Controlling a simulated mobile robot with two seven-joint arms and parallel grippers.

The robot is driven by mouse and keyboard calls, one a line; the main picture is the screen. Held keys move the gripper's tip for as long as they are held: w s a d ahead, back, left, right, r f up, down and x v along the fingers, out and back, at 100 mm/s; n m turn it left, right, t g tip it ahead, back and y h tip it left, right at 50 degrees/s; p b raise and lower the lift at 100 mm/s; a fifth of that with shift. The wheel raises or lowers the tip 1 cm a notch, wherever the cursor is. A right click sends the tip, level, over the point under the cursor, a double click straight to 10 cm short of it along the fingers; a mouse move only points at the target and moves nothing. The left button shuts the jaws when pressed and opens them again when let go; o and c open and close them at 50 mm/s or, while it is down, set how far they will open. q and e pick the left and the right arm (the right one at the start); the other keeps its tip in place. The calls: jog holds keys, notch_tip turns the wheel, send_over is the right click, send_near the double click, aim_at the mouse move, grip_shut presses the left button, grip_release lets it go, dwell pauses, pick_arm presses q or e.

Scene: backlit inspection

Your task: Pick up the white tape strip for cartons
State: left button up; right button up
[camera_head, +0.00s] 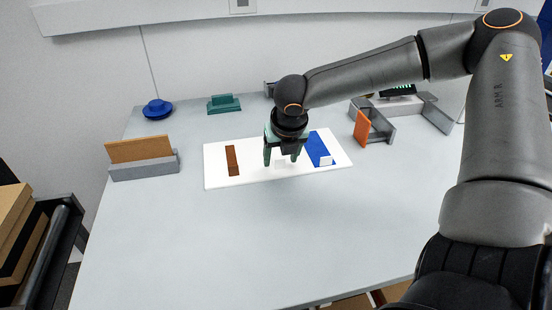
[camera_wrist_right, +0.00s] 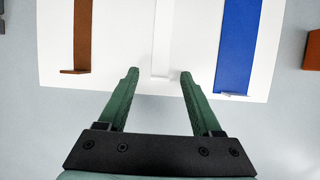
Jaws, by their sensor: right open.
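The white tape strip (camera_wrist_right: 163,35) lies on a white lit panel (camera_head: 222,179), between a brown strip (camera_head: 232,160) and a blue strip (camera_head: 317,148). It is hard to see against the panel. In the right wrist view its near end, with a small tab, shows between my fingertips. My right gripper (camera_head: 281,157) is open and empty over the panel, pointing down, and hides part of the white strip in the head view. In the right wrist view its green fingers (camera_wrist_right: 159,74) are spread either side of the strip's line. My left gripper is not in view.
A grey holder with a brown board (camera_head: 140,149) stands at the left. A blue round object (camera_head: 157,109) and a green block (camera_head: 223,104) are at the back. An orange piece (camera_head: 362,128) leans by grey holders at the right. The front of the table (camera_head: 240,240) is clear.

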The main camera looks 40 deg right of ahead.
jog(key=shift+c, duration=0.2)
grip_shut()
dwell(0.4)
